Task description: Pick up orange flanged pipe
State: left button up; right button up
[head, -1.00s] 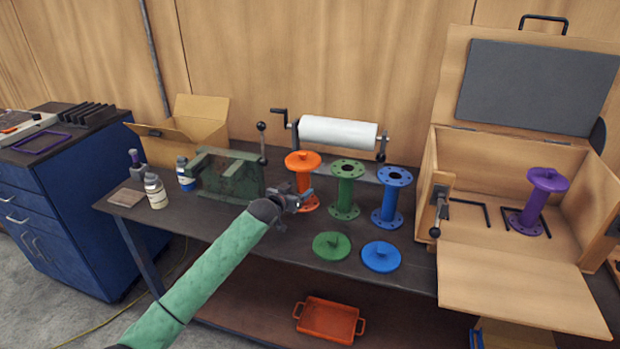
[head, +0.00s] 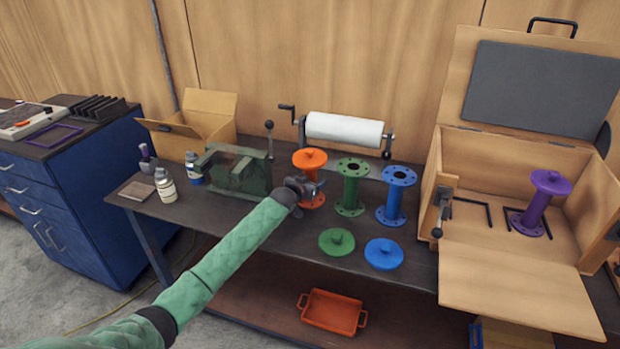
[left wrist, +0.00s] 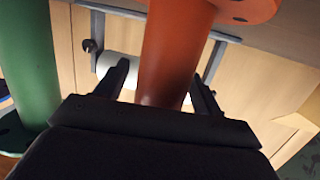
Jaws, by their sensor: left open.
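The orange flanged pipe (head: 310,160) stands upright on the workbench, with an orange lid on its top flange. My left gripper (head: 311,191) is at the pipe's near side, in front of its lower part. In the left wrist view the orange pipe (left wrist: 172,50) runs between the two open fingers (left wrist: 160,85), one on each side of its shaft. I cannot tell whether either finger touches it. My gripper and wrist hide part of the pipe in the head view. My right gripper is not in view.
A green flanged pipe (head: 350,187) stands close on the right, then a blue one (head: 394,195). A green vise (head: 235,172) is close on the left. Green (head: 337,240) and blue (head: 383,253) lids lie in front. A paper roll (head: 344,130) is behind.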

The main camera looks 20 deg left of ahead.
pick_arm(q)
jog(key=shift+w, duration=0.1)
jog(key=c, duration=1.3)
jog(key=shift+r, duration=0.1)
grip_shut()
